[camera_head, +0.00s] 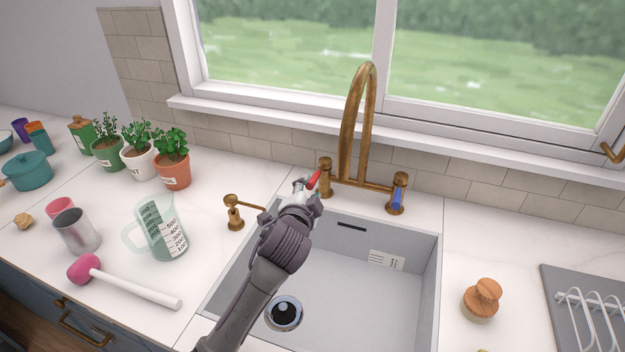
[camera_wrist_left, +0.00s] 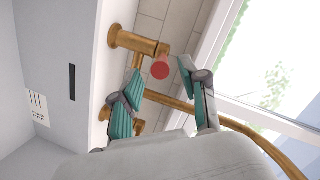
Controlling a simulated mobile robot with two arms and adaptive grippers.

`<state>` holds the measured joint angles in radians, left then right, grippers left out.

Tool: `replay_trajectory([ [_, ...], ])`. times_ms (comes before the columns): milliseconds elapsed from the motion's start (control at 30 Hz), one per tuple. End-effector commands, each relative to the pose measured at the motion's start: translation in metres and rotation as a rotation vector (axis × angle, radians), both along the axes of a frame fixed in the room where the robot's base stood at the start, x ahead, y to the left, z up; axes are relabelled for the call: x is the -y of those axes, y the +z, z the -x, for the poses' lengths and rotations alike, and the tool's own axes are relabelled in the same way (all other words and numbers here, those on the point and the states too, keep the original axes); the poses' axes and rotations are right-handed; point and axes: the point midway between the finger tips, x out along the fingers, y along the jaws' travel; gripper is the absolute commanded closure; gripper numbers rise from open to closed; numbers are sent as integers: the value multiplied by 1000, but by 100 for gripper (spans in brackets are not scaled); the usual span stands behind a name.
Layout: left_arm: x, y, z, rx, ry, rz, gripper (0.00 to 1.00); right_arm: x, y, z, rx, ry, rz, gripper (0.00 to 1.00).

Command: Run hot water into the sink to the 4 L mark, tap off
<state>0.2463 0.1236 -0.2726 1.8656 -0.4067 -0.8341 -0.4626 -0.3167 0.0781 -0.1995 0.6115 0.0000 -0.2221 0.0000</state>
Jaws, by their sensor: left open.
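The sink (camera_head: 345,285) is grey, with a level label (camera_head: 386,260) on its back wall; I see no water in it. The brass spout (camera_head: 358,120) arches behind it and I see no stream. The left tap (camera_head: 325,168) has a red lever (camera_head: 314,179); the right tap (camera_head: 399,180) has a blue lever (camera_head: 397,198). My left gripper (camera_head: 304,186) is at the red lever. In the left wrist view the open fingers (camera_wrist_left: 161,72) stand either side of the red lever's end (camera_wrist_left: 160,71); contact cannot be told. My right gripper is out of view.
A brass soap dispenser (camera_head: 235,212) stands left of the sink. Further left are a measuring jug (camera_head: 163,230), a metal cup (camera_head: 76,232), a pink-headed mallet (camera_head: 130,285) and potted herbs (camera_head: 140,158). A wooden brush (camera_head: 482,300) and a rack (camera_head: 590,315) are right.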

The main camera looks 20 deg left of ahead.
Motion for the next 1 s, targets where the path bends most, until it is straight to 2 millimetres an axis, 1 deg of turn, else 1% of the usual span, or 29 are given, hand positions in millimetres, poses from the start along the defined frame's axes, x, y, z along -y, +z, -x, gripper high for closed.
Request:
replay_trajectory([
  [33,-1,-1,-10,-1,1,0,56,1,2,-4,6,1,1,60],
  [100,-2,-4,-21,-1,0,1,56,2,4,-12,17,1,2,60],
  [200,-3,-7,-34,-1,-1,0,56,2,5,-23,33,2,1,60],
  [300,-4,-9,-41,-1,0,1,56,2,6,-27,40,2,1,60],
  [433,-5,-10,-45,-1,0,2,56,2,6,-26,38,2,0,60],
  [667,-5,-11,-45,-1,0,2,56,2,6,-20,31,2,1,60],
  [900,-5,-11,-45,-1,0,1,96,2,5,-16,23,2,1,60],
  [933,-5,-11,-45,-1,0,1,100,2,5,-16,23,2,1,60],
  [1000,-5,-11,-45,-1,0,1,100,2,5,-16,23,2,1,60],
])
